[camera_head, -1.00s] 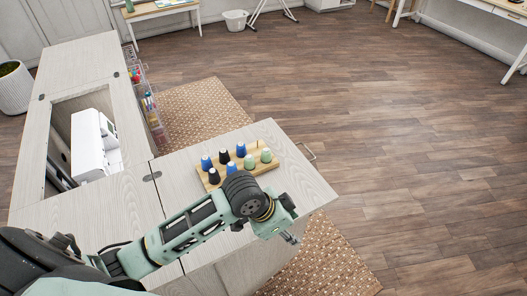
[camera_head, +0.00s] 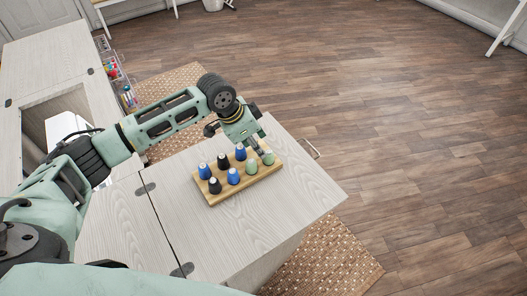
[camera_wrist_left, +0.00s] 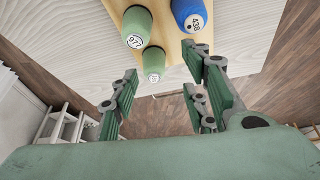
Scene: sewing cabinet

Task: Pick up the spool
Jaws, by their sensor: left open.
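Several cone-shaped spools stand upright on a wooden rack (camera_head: 216,199) on the cabinet top. In the head view these include blue spools (camera_head: 204,171), black spools (camera_head: 214,186) and green spools (camera_head: 252,168). My left gripper (camera_head: 257,151) is over the rack's far right end, close to the green spools, and partly hides that end. In the left wrist view my open fingers (camera_wrist_left: 161,72) straddle the line of sight to a smaller-looking green spool (camera_wrist_left: 154,64). A nearer green spool (camera_wrist_left: 137,28) and a blue spool labelled 438 (camera_wrist_left: 189,17) show at the top. Contact cannot be told. My right gripper is not in view.
The pale wooden cabinet top (camera_head: 185,225) is clear in front of the rack. A sewing machine (camera_head: 68,125) sits in the left section. Coloured items fill a side rack (camera_head: 127,95).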

